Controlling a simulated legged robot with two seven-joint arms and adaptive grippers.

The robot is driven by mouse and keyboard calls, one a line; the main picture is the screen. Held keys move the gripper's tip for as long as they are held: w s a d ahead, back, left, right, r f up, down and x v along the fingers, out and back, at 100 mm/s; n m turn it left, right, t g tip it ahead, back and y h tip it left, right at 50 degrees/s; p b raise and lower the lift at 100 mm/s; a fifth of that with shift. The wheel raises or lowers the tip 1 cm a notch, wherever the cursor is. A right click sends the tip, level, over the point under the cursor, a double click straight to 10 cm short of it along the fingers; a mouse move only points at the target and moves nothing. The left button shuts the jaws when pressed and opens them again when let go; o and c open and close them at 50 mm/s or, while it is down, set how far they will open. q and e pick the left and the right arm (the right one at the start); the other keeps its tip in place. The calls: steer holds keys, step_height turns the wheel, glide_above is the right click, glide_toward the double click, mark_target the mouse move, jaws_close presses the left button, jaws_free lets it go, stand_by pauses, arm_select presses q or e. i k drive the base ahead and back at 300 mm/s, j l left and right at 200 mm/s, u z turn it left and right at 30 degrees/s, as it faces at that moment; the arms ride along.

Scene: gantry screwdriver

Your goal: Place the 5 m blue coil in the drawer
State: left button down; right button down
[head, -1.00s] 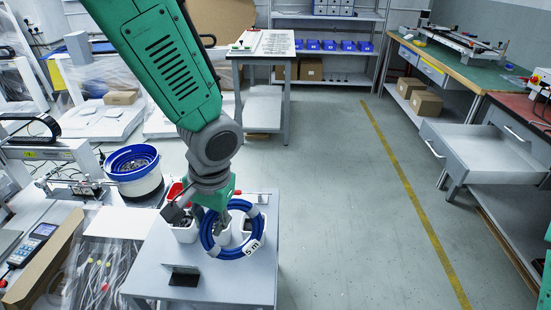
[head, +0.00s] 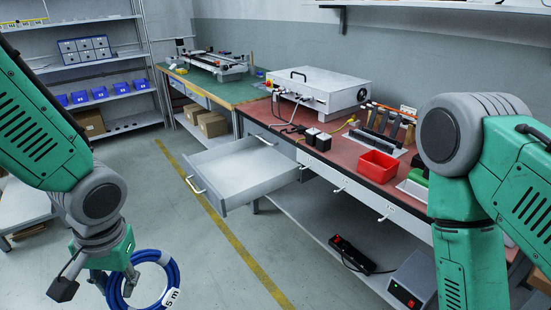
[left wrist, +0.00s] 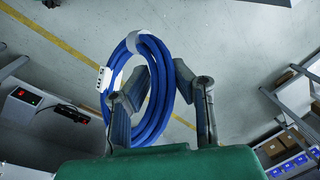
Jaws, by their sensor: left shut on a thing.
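The blue coil (head: 160,290) with a white "5 m" label hangs from my left gripper (head: 112,284) at the lower left of the head view, above the floor. In the left wrist view the coil (left wrist: 158,95) sits between the fingers of my left gripper (left wrist: 160,85), which is shut on it. The open drawer (head: 240,168) sticks out from the red-topped bench, up and to the right of the coil, and its floor looks empty. My right arm shows at the right of the head view, but its gripper is out of the picture.
The red-topped bench (head: 335,152) carries a grey box device (head: 325,92), a red bin (head: 377,165) and small black parts. A green-topped bench (head: 215,85) and a shelf rack (head: 100,97) stand behind. The floor left of the drawer is clear.

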mark_target(250, 168)
steer(key=i+j+z, duration=0.35)
steer(key=i, duration=0.2)
steer(key=i+j+z, duration=0.4)
steer(key=i, duration=0.2)
steer(key=i+j+z, duration=0.45)
steer(key=i+j, duration=0.25)
steer(key=j, duration=0.15)
